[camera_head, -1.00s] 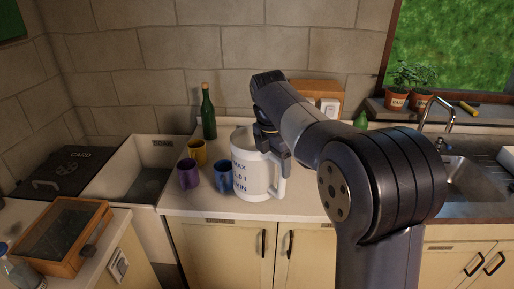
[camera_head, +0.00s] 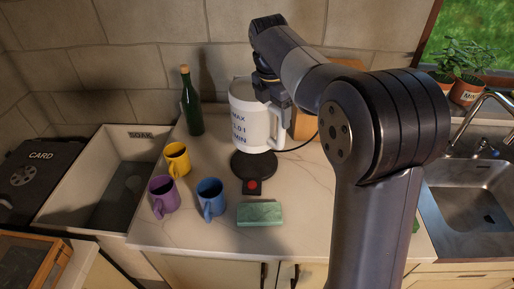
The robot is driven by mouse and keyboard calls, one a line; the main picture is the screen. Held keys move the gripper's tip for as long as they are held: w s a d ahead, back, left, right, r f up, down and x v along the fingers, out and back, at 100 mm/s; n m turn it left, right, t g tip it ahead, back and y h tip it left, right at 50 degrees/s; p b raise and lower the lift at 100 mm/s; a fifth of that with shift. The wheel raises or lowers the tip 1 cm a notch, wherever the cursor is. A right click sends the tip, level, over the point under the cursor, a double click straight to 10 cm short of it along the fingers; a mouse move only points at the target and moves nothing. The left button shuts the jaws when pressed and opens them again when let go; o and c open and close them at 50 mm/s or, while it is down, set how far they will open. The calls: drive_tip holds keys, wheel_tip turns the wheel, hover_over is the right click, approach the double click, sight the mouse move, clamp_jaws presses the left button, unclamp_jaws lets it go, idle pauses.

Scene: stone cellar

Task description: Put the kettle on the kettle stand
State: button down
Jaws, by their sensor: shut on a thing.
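The white kettle (camera_head: 246,122), with "MAX" and "MIN" printed in blue, hangs from my gripper (camera_head: 270,92), upright. My gripper is at the kettle's upper right side, shut on it; my arm hides the exact contact. The kettle stand (camera_head: 254,165) is a round black base with a red switch in front, on the white counter. The kettle appears just behind and above the stand in the picture. I cannot tell the gap between them.
Yellow (camera_head: 177,158), purple (camera_head: 162,197) and blue (camera_head: 210,197) mugs stand left of the stand. A green sponge (camera_head: 259,213) lies in front of it. A green bottle (camera_head: 191,104) stands behind left. Sinks are at left (camera_head: 112,185) and right (camera_head: 470,200).

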sight(274, 142)
wheel_tip(274, 142, down, 10)
drive_tip(key=shift+r+p, duration=0.2)
drive_tip(key=shift+p, duration=0.2)
drive_tip(key=shift+f, duration=0.1)
drive_tip(key=shift+c, duration=2)
unclamp_jaws()
drive_tip(key=shift+f, duration=0.1)
wheel_tip(274, 142, up, 12)
drive_tip(key=s+a, duration=0.1)
drive_tip(key=shift+a+b, duration=0.15)
drive_tip(key=shift+b, duration=0.15)
drive_tip(key=shift+s, duration=0.1)
